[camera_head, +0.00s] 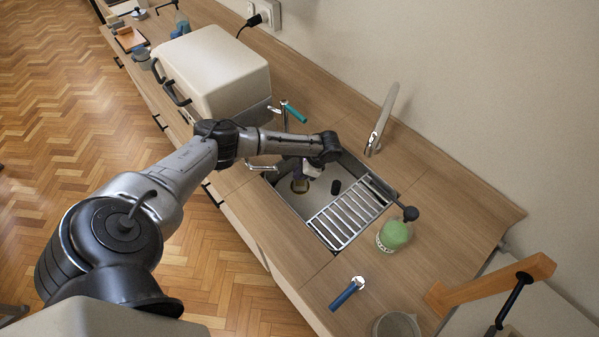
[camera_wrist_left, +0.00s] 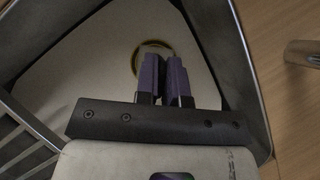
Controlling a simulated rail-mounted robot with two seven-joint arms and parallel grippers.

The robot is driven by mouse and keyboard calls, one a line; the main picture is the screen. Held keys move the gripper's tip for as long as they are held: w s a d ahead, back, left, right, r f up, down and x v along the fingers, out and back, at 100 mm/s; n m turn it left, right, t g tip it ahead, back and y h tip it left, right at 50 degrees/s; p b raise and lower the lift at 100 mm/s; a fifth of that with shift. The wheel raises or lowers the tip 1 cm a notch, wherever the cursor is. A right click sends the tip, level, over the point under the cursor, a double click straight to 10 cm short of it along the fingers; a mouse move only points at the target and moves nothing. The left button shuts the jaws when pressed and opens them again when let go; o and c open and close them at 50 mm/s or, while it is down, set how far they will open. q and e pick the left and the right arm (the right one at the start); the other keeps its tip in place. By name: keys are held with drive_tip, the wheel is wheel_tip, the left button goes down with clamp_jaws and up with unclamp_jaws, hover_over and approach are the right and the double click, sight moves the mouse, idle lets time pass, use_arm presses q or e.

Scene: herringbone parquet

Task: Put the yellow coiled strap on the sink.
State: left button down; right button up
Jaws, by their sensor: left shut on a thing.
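The yellow coiled strap (camera_head: 299,186) shows as a small dull yellow ring low in the sink (camera_head: 318,197), just below my left gripper (camera_head: 301,177). In the left wrist view the strap (camera_wrist_left: 140,52) is a thin ring at the fingertips, partly hidden behind the purple fingers of the left gripper (camera_wrist_left: 163,62). The fingers are close together and shut on it. The sink basin (camera_wrist_left: 90,65) lies behind it. I cannot tell whether the strap touches the basin floor. My right gripper is not in view.
A wire rack (camera_head: 345,217) covers the sink's near right part. A faucet (camera_head: 382,120) stands behind it. A green jar (camera_head: 394,236), a blue-handled tool (camera_head: 347,293) and a teal-handled tool (camera_head: 294,113) are nearby. A cream appliance (camera_head: 215,75) stands left of the sink.

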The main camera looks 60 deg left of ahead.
use_arm(q)
drive_tip(key=shift+f, duration=0.3)
drive_tip(key=c, duration=0.8)
unclamp_jaws()
drive_tip(key=shift+r, duration=0.1)
drive_tip(key=v, duration=1.3)
drive_tip(key=shift+w+d+r+p, duration=0.1)
drive_tip(key=shift+w+r+p, duration=0.1)
drive_tip(key=shift+r+p, duration=0.15)
